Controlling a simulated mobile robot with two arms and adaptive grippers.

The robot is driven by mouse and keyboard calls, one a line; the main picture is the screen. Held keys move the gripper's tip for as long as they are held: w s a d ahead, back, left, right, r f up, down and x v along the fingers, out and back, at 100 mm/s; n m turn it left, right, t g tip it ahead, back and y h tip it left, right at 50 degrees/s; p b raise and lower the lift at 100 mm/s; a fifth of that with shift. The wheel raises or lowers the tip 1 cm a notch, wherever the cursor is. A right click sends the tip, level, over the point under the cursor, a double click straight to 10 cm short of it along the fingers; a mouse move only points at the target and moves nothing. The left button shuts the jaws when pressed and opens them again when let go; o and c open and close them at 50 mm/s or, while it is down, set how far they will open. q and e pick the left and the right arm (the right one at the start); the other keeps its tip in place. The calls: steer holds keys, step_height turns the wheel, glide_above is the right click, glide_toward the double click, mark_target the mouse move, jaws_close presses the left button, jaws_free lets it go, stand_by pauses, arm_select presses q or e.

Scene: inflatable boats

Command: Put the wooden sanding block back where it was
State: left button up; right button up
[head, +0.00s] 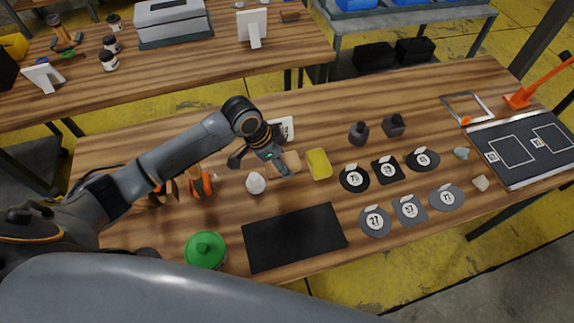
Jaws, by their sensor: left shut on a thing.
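The wooden sanding block (291,161) is a small tan block near the middle of the workbench (110,150). My left gripper (274,166) reaches in from the left and is shut on the block. The gripper's fingers hide part of the block. I cannot tell whether the block touches the bench top or is held just above it. My right gripper is not in view.
A yellow block (319,164) sits close right of the held block, and a white rounded thing (255,183) close left. A black mat (294,238) lies in front. Numbered dark patches (354,178) and a green-lidded container (205,250) stand around.

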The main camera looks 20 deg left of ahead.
arm_select(q)
steer(key=shift+w+d+f, duration=0.2)
steer(key=shift+w+f, duration=0.15)
steer(key=shift+f, duration=0.1)
steer(key=shift+w+d+f, duration=0.2)
steer(key=shift+w+f, duration=0.1)
steer(key=shift+f, duration=0.15)
steer(key=shift+f+p, duration=0.5)
steer(key=shift+f, duration=1.15)
steer(key=o, duration=1.1)
steer(key=b+v, duration=0.1)
steer(key=v, duration=1.1)
steer(key=shift+r, duration=0.2)
steer(key=shift+f, duration=0.1)
